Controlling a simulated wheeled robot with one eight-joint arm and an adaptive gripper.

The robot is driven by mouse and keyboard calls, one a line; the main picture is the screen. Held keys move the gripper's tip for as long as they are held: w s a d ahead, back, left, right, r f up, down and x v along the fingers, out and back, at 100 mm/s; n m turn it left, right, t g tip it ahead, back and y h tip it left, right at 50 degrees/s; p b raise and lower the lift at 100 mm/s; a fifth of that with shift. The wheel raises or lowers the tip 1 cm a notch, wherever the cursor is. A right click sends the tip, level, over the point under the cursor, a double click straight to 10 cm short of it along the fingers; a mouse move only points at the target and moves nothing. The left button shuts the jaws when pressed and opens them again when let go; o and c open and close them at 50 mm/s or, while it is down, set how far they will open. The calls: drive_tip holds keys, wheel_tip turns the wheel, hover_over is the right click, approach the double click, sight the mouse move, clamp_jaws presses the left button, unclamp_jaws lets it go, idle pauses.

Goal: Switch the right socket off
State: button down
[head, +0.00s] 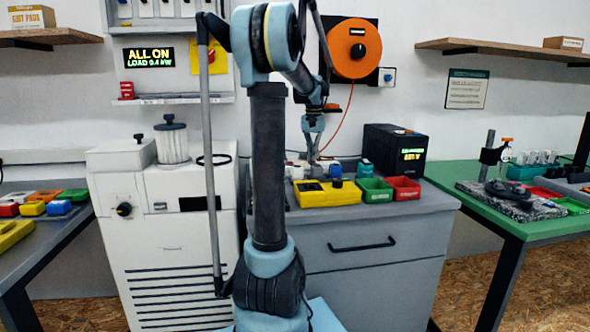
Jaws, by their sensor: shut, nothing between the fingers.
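A row of white switch or socket units (157,8) is on the wall panel at the top left, cut by the picture edge. A small display (149,57) below it reads "ALL ON" and a load in kW. A separate small wall unit with a blue knob (387,77) is right of the orange reel. I cannot tell which of these is the right socket, or its switch position. My gripper (313,153) is shut and empty, pointing down over the back of the grey cabinet, behind the yellow box; its tips are small here.
The grey cabinet top (425,208) holds a yellow box (328,193), a green bin (374,190), a red bin (403,188) and a black display unit (396,150). An orange reel (354,47) hangs above. A white machine (165,240) stands left, a green table (540,232) right.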

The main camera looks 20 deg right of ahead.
drive_tip(key=shift+f, duration=0.35)
drive_tip(key=shift+r, duration=3.55)
